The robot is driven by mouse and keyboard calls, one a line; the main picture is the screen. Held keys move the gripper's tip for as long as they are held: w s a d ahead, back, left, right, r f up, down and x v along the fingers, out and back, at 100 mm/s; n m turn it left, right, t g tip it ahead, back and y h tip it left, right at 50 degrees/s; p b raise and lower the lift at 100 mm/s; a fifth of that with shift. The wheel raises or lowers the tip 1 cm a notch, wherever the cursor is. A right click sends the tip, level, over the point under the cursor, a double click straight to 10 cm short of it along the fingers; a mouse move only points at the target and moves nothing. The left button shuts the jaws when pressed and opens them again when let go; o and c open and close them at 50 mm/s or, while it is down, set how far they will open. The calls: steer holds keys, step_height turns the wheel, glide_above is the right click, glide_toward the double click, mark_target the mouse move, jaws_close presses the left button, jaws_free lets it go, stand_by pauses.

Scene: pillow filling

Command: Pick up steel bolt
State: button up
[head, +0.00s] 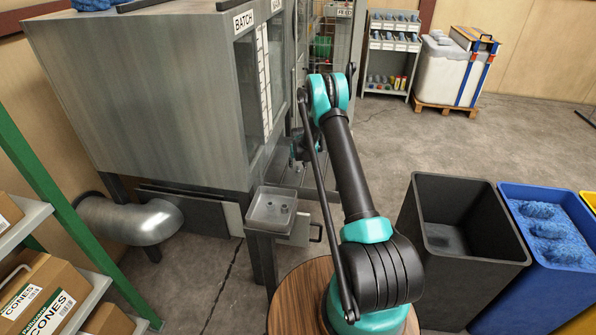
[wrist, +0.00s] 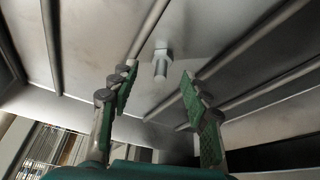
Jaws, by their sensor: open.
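The steel bolt (wrist: 160,62) shows in the wrist view, with a wider head and a short shank. It lies on or against a grey ribbed metal surface (wrist: 100,40), ahead of my gripper (wrist: 158,88). My gripper is open, with one green-padded finger on each side and nothing between them. The bolt appears roughly centred between the fingers, a little beyond their tips. In the head view my gripper (head: 298,152) is small and partly hidden by my arm, over a metal tray beside the grey cabinet. I cannot make out the bolt there.
The large grey cabinet (head: 140,90) stands to the left of my arm. A small metal tray (head: 254,222) with small round items is in front of it. A black bin (head: 414,218) and a blue bin (head: 510,300) stand at right. Open floor lies behind them.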

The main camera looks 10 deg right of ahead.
steer(key=shift+x, duration=0.95)
jaws_close()
steer(key=shift+r, duration=0.1)
